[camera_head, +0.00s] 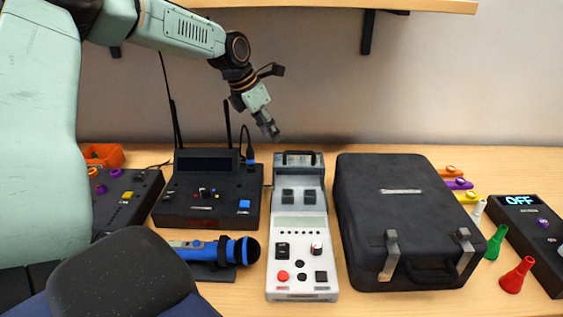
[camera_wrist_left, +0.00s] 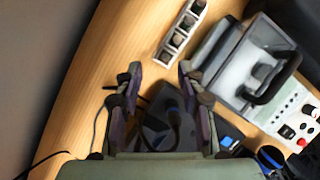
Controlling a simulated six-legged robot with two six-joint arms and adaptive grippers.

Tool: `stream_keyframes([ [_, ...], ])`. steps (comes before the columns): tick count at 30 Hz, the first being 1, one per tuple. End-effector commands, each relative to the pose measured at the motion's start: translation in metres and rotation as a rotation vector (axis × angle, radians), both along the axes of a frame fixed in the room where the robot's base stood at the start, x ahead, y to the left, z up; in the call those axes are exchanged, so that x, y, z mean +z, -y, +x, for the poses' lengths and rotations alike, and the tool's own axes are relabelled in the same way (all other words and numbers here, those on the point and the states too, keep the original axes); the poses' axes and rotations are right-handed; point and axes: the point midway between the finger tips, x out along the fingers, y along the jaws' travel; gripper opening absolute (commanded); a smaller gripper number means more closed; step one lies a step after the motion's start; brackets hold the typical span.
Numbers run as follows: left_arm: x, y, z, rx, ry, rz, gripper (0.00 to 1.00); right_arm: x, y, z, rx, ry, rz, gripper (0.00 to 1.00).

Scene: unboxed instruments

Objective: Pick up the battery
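I cannot surely pick out the battery in either view. A narrow pale strip with several dark square cells (camera_wrist_left: 181,32) lies on the table beyond the fingers in the left wrist view; I cannot tell whether it is the battery. My left gripper (camera_head: 267,125) hangs in the air near the wall, above the back of the table. In the left wrist view its two fingers (camera_wrist_left: 160,74) are apart with nothing held between them. The white instrument (camera_head: 300,258) with a black handle is below it and also shows in the wrist view (camera_wrist_left: 245,70). My right gripper is not in view.
A black box with antennas (camera_head: 180,210) and a blue microphone (camera_head: 215,248) are at the left. A black case (camera_head: 400,215) stands right of the white instrument. Coloured cones (camera_head: 517,275) and a device reading OFF (camera_head: 540,245) are farther right. A shelf (camera_head: 330,4) is overhead.

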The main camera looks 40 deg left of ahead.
Motion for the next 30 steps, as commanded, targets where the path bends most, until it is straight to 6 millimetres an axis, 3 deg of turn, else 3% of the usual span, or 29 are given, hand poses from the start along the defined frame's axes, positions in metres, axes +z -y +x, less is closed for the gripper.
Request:
stream_keyframes([
  [10, -0.031, 0.008, 0.008, 0.000, -0.002, 0.001, 0.39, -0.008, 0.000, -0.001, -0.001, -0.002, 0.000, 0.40],
  [18, -0.069, 0.012, 0.017, -0.002, -0.002, 0.003, 0.39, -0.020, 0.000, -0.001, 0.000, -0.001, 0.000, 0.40],
  [29, -0.075, 0.012, 0.023, -0.002, 0.000, 0.001, 0.39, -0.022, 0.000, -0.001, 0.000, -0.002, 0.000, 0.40],
  [30, -0.075, 0.012, 0.023, -0.002, 0.000, 0.001, 0.36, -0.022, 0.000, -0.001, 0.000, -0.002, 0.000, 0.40],
])
